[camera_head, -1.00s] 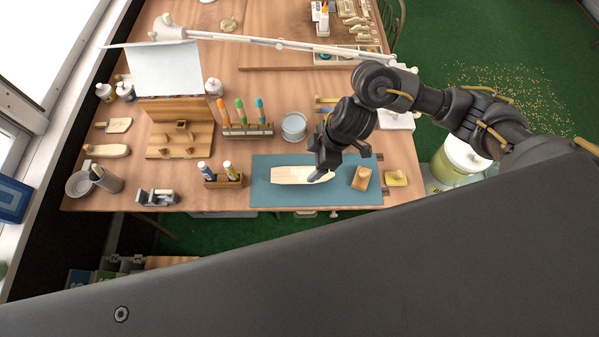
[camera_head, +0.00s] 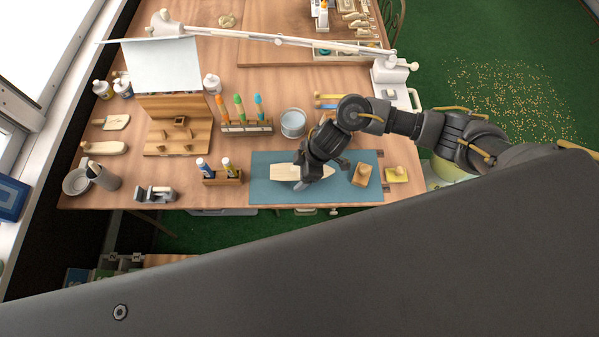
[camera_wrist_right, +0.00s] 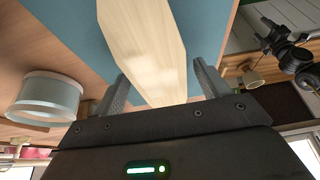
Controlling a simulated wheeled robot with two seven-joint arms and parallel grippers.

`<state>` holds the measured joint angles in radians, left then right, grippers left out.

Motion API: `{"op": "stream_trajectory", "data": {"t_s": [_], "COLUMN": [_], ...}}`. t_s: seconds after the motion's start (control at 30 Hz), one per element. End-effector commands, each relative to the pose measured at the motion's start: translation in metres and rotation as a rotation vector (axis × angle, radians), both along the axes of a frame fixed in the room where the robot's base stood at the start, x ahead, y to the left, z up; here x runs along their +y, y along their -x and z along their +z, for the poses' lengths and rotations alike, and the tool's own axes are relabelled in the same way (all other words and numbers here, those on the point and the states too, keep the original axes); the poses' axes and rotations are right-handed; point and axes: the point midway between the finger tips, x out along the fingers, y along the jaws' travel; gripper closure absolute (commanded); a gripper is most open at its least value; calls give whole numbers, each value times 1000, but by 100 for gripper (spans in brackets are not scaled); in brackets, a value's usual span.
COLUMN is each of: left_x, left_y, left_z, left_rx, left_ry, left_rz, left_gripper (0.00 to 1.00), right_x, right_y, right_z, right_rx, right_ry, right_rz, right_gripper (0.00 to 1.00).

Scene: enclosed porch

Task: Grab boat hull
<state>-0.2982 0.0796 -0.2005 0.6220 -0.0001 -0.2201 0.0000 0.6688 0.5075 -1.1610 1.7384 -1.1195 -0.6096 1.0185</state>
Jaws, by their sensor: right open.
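The boat hull (camera_head: 285,172) is a pale wooden block with a pointed right end, lying on a blue mat (camera_head: 262,193) on the workbench. My right gripper (camera_head: 300,181) is over the hull's middle in the head view and hides part of it. In the right wrist view the hull (camera_wrist_right: 145,45) runs between the two open fingers of my right gripper (camera_wrist_right: 160,88), with a finger on each side. I cannot tell whether the fingers touch it. My left gripper is not in view.
A wooden block (camera_head: 361,174) and a yellow pad (camera_head: 397,174) lie right of the hull. A glue-bottle rack (camera_head: 222,178), a round tub (camera_head: 293,124) and a brush rack (camera_head: 246,128) stand near the mat. A lamp arm (camera_head: 280,40) crosses the bench's back.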

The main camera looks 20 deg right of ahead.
Motion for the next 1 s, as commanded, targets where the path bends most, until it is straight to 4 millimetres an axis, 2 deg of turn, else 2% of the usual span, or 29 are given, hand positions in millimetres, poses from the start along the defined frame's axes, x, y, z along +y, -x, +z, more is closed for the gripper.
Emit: {"op": "stream_trajectory", "data": {"t_s": [0.23,0.6,0.87,1.0], "left_x": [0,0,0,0], "left_y": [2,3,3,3], "left_z": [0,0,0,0], "left_rx": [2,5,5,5], "left_ry": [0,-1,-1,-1], "left_rz": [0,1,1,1], "left_gripper": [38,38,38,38], "right_x": [1,1,1,1], "right_y": [0,0,-1,-1], "right_z": [-2,-2,-1,7], "right_rx": [-1,-1,-1,-2], "right_ry": [0,0,-1,-2], "right_rz": [0,0,0,1], "right_gripper": [25,72,72,72]}}
